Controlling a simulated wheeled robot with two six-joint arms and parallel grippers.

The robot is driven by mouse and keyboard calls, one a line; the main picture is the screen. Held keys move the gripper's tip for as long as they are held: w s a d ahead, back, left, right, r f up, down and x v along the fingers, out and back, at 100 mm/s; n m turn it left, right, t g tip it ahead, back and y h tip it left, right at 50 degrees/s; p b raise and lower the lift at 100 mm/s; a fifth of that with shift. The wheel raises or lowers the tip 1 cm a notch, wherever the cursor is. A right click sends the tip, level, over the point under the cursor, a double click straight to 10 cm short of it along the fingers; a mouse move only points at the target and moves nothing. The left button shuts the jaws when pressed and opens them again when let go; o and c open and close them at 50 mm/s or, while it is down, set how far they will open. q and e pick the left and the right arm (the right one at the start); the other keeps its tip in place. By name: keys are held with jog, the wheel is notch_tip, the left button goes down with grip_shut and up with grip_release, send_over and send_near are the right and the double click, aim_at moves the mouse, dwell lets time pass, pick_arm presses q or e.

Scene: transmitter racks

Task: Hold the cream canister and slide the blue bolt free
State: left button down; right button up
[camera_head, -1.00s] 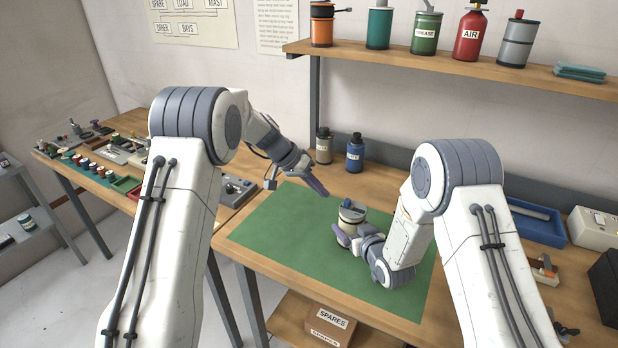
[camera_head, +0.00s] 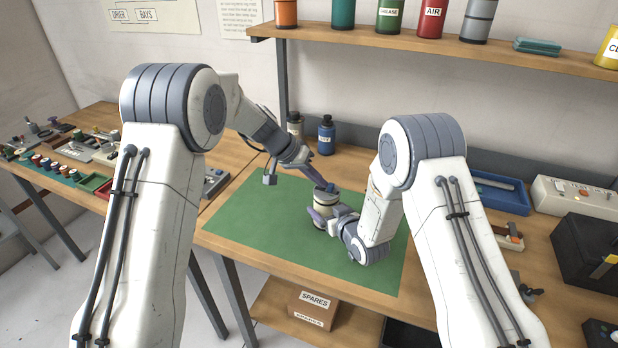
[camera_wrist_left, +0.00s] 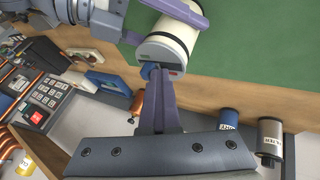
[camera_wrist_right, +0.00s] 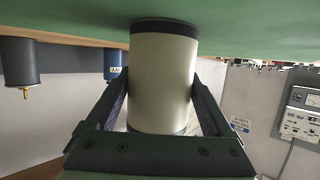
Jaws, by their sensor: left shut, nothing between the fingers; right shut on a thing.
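The cream canister (camera_head: 325,199) stands on the green mat (camera_head: 255,215) in the head view; it also shows in the left wrist view (camera_wrist_left: 176,32). My right gripper is shut around its side, with one finger on each side of the cream body (camera_wrist_right: 162,80) in the right wrist view. The blue bolt (camera_wrist_left: 149,70) is on the canister's grey top, partly hidden by my left fingers. My left gripper (camera_wrist_left: 158,74) is shut and empty, its tips right at the bolt. I cannot tell whether they touch it.
A blue bottle (camera_head: 326,136) and a grey one stand behind the mat. A blue tray (camera_head: 498,192), a pale box (camera_head: 575,196) and a black case (camera_head: 590,250) are at the right. The mat's left and front parts are clear.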

pick_arm(q)
jog(key=shift+s+d, duration=0.2)
jog(key=shift+d, duration=0.3)
pick_arm(e)
jog(key=shift+a, duration=0.15)
pick_arm(q)
jog(key=shift+w+a, duration=0.1)
jog(key=shift+a, duration=0.2)
jog(key=s+a+r, duration=0.1)
jog(key=a+r, duration=0.7)
jog(key=a, duration=0.1)
pick_arm(e)
jog(key=o, duration=1.5)
